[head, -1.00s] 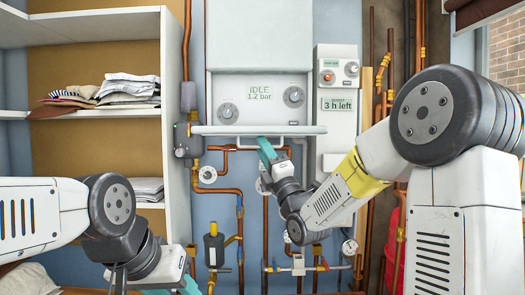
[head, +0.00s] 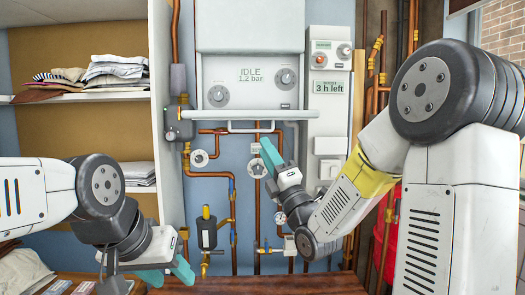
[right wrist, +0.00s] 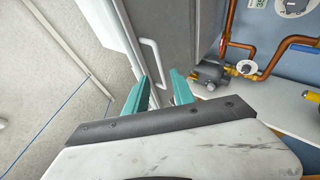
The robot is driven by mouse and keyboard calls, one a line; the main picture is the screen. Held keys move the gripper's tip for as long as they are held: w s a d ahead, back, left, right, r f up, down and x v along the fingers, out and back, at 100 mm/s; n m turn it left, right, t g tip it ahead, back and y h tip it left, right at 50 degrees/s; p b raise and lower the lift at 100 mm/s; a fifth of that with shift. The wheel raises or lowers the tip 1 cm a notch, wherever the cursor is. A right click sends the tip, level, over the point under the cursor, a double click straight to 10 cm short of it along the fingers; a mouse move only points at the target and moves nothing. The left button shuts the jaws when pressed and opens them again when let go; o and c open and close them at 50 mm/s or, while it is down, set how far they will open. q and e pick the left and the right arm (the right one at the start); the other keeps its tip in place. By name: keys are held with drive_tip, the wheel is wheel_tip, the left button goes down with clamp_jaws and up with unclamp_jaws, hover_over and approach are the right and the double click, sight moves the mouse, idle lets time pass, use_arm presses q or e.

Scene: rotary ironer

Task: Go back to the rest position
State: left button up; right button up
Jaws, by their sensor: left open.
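My right gripper (head: 268,148) is raised in front of the wall, its teal finger just below the white bar handle (head: 255,128) of the white ironer unit (head: 250,62). In the right wrist view my right gripper (right wrist: 161,80) shows two teal fingers apart with nothing between them. I cannot tell whether a finger touches the handle. My left gripper (head: 168,275) is low at the bottom left, its teal fingers apart and empty. The ironer unit's display reads IDLE, 1.2 bar.
A shelf unit (head: 160,110) with folded cloths (head: 115,72) stands at the left. Copper pipes (head: 230,210) and valves run along the wall. A control box (head: 328,88) reads 3 h left. A wooden surface (head: 260,284) spans the bottom, with a red container (head: 388,245) at the right.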

drive_tip(key=s+d+f+m+g+h, duration=0.3)
drive_tip(key=d+f+m+g+h, duration=0.55)
drive_tip(key=m, duration=0.65)
drive_tip(key=s+f+m+g+h, duration=0.1)
drive_tip(key=s+f+m+g, duration=0.3)
drive_tip(key=s, duration=0.6)
drive_tip(key=s+d+f+m+g, duration=0.1)
drive_tip(key=s+f+m+g, duration=0.2)
drive_tip(key=s+f+m, duration=0.2)
drive_tip(key=s+m, duration=0.3)
drive_tip(key=s, duration=0.1)
drive_tip(key=shift+s+f+g+h, duration=0.3)
drive_tip(key=shift+s+g+h, duration=0.05)
drive_tip(key=shift+s, duration=0.05)
